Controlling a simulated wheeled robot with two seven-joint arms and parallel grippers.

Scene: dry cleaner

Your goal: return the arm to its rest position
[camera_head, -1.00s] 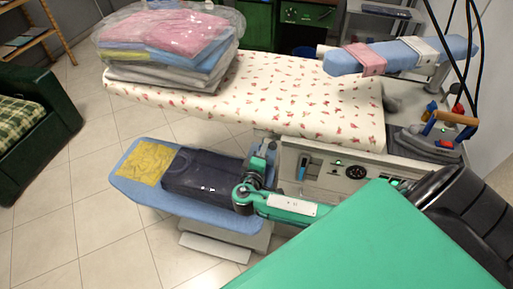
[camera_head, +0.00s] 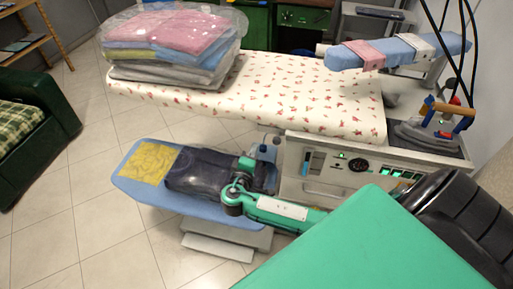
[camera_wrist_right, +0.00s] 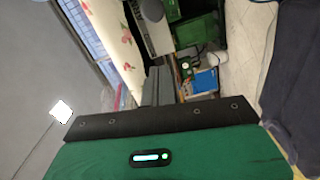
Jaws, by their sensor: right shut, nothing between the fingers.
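My right arm comes in from the lower right of the head view, with a green forearm bent over the small blue ironing board (camera_head: 205,207). My right gripper (camera_head: 267,153) is small and partly hidden there, near the board's right end and the big table's front edge. In the right wrist view its dark fingers (camera_wrist_right: 157,86) are together with nothing between them. A dark folded garment (camera_head: 205,170) lies on the blue board beside the arm, next to a yellow cloth (camera_head: 151,162). My left gripper is not in view.
The floral pressing table (camera_head: 290,95) stands behind the arm, with a control panel (camera_head: 358,172) on its front. A plastic-wrapped laundry stack (camera_head: 170,50) is on its left end. An iron (camera_head: 428,130) rests at the right. Open tiled floor (camera_head: 90,220) lies to the left.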

